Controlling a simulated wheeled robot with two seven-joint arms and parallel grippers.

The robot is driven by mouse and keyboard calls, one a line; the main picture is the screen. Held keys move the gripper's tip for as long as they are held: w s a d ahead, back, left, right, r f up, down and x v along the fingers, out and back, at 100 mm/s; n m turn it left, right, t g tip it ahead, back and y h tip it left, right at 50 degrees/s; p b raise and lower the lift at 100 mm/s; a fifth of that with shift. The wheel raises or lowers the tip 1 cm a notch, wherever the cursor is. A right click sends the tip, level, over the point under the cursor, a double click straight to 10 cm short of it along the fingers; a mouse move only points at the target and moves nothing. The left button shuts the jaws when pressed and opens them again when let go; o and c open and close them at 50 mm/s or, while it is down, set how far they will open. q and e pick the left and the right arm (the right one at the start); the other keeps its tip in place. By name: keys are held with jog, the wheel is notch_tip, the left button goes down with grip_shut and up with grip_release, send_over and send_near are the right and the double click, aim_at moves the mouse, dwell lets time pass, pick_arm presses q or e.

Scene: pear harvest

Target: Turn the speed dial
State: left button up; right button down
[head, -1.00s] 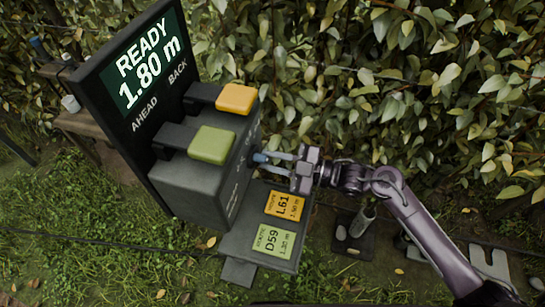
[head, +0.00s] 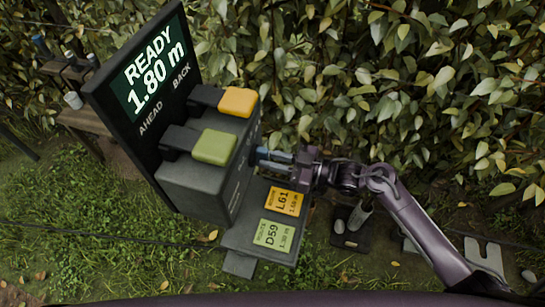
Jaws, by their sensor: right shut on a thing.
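The grey control box (head: 205,185) stands at the left centre with a black display panel (head: 150,75) behind it. The display reads "READY 1.80 m", with "AHEAD" and "BACK" below. A green paddle (head: 214,147) and an orange paddle (head: 237,102) stick out above the box. My right gripper (head: 262,157) is shut on the speed dial on the box's right face. Its fingers hide most of the dial, so its setting cannot be read. My left gripper is not in view.
A shelf below the box holds an orange "L61" card (head: 285,201) and a green "D59" card (head: 273,236). A dense leafy hedge fills the back and right. A wooden bench (head: 85,118) stands at the left. Grass lies in front.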

dwell(0.3)
jog(key=c, duration=1.3)
grip_release()
jog(key=b+v, duration=0.1)
jog(key=v, duration=0.6)
jog(key=shift+s+d+b, duration=0.15)
jog(key=shift+d+b, duration=0.2)
